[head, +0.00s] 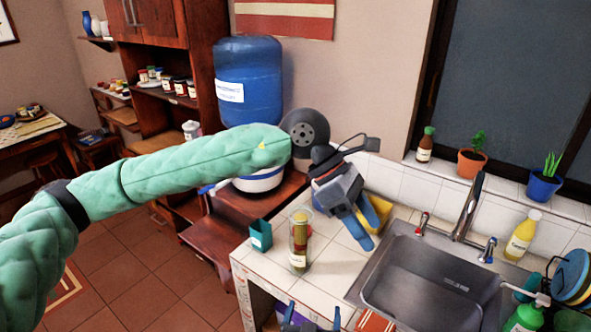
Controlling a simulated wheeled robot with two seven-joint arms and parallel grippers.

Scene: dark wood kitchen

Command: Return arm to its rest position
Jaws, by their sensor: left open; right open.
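My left arm, in a green quilted sleeve, reaches in from the left across the head view. My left gripper (364,230) is open above the tiled counter, left of the sink, with its fingers angled down. I see nothing held between its fingers. My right gripper (313,313) shows only its tips at the bottom edge, open, in front of the counter. The rest of my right arm is out of view.
A glass jar (299,240) and a small teal box (261,235) stand on the counter. A yellow item (381,209) is partly hidden behind my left gripper. The sink (430,280) lies right. A blue water bottle (250,85) stands behind my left arm.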

